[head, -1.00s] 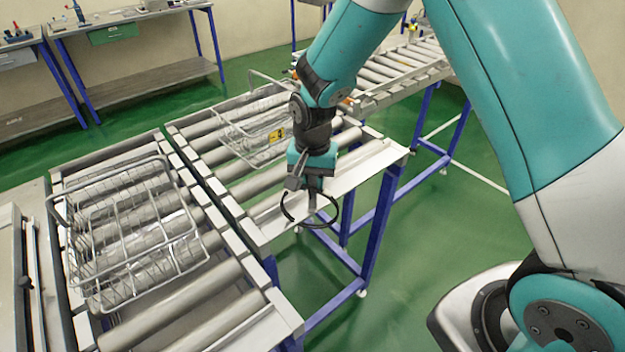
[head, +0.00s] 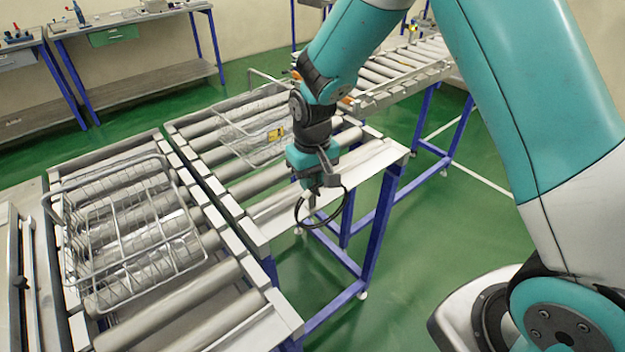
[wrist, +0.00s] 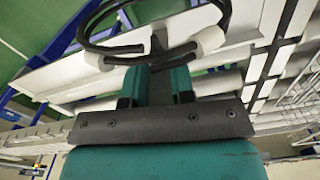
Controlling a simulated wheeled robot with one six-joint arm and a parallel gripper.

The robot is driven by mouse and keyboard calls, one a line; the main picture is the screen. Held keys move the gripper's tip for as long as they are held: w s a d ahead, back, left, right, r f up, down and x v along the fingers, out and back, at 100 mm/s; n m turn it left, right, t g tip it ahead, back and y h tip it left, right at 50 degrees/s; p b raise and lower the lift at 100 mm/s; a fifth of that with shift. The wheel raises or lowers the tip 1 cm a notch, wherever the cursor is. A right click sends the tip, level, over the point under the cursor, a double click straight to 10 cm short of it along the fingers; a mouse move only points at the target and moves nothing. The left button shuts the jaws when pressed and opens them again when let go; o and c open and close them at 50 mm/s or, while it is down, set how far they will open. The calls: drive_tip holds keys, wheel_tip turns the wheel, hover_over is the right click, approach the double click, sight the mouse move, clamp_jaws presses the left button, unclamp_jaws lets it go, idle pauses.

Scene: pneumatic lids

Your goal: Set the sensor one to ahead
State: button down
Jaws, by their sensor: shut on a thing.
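My gripper (head: 314,188) is over the front right edge of the middle roller conveyor, pointing down. It is shut on a black hose loop (head: 343,209), which hangs from the fingertips beside the conveyor's edge. In the wrist view the gripper (wrist: 158,72) shows from behind, with the black loop (wrist: 222,12) beyond it. The loop has pale end pieces (wrist: 207,41) on either side of the fingers. I cannot make out which thing is sensor one, or whether the held loop is part of it.
A wire basket (head: 125,290) sits on the left roller conveyor. Another wire basket (head: 235,140) with a yellow tag (head: 276,134) is on the middle conveyor (head: 265,212), close behind my arm. A further conveyor (head: 400,75) stands behind. Green floor (head: 440,270) is open at right.

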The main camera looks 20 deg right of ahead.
drive_tip(key=shift+n, duration=0.8)
drive_tip(key=c, duration=1)
unclamp_jaws()
wheel_tip(320, 180, up, 18)
drive_tip(key=b, duration=0.3)
drive_tip(key=shift+f, duration=0.25)
drive_tip(key=s+a+n+y, duration=0.1)
drive_tip(key=s+a+y, duration=0.1)
drive_tip(key=s, duration=1)
drive_tip(key=s+a+n+y, duration=0.2)
drive_tip(key=s, duration=1)
drive_tip(key=shift+s+a+f+n, duration=0.3)
drive_tip(key=shift+s+a+f, duration=0.05)
